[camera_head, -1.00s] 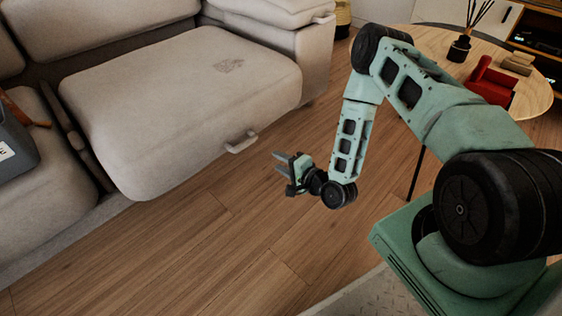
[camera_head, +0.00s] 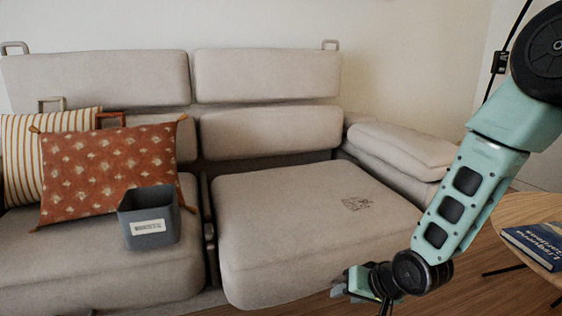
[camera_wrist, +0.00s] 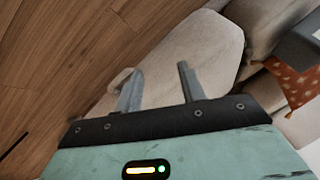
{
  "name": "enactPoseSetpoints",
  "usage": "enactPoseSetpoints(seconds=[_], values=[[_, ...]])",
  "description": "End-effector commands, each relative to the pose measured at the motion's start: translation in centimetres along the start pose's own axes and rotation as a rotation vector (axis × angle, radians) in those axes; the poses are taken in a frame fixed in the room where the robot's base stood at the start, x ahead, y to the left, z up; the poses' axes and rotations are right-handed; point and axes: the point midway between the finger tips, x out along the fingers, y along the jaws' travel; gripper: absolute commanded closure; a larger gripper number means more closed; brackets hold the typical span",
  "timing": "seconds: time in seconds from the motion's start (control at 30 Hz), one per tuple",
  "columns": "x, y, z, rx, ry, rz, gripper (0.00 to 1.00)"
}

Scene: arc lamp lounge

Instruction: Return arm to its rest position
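My gripper (camera_head: 350,282) shows at the bottom of the head view, in front of the sofa's right seat, at the end of my green arm. In the wrist view my gripper (camera_wrist: 157,85) has its two grey fingers apart with nothing between them. The fingers point toward the sofa (camera_wrist: 205,50) and touch nothing that I can see. In the head view the arm hangs down along the right side, and its upper part runs out of the picture.
The beige sofa (camera_head: 310,225) fills the middle. A grey bin (camera_head: 150,228) and a red patterned pillow (camera_head: 105,170) are on its left seat. A round wooden table (camera_head: 520,212) with a blue book (camera_head: 537,243) stands at the right. Wood floor (camera_wrist: 60,50) is clear beside the sofa.

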Motion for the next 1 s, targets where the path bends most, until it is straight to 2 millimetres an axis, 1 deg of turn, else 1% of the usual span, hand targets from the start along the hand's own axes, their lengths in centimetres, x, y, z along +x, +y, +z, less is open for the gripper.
enactPoseSetpoints(seconds=[0.03, 0.07, 0.1, 0.17, 0.2, 0.27, 0.3, 0.4, 0.5, 0.73, 0.77, 0.8, 1.0], values=[[-2.1, -1.8, 0.5, -0.076, -0.038, 0.026, 0.6], [-3.2, -2.6, 1.0, -0.118, -0.066, 0.044, 0.6], [-4.7, -3.5, 1.8, -0.17, -0.106, 0.067, 0.6], [-7.0, -4.8, 3.1, -0.248, -0.163, 0.098, 0.6], [-8.7, -5.6, 4.0, -0.299, -0.202, 0.117, 0.6], [-11.1, -6.5, 5.5, -0.37, -0.259, 0.141, 0.6], [-12.7, -7.0, 6.5, -0.412, -0.296, 0.155, 0.6], [-16.1, -7.9, 8.8, -0.503, -0.377, 0.18, 0.6], [-19.0, -8.4, 10.8, -0.575, -0.445, 0.194, 0.6], [-24.9, -8.9, 14.9, -0.715, -0.581, 0.208, 0.6], [-25.7, -9.0, 15.2, -0.729, -0.596, 0.209, 0.6], [-26.6, -9.5, 14.4, -0.719, -0.596, 0.21, 0.6], [-29.5, -11.1, 12.7, -0.716, -0.594, 0.21, 0.6]])
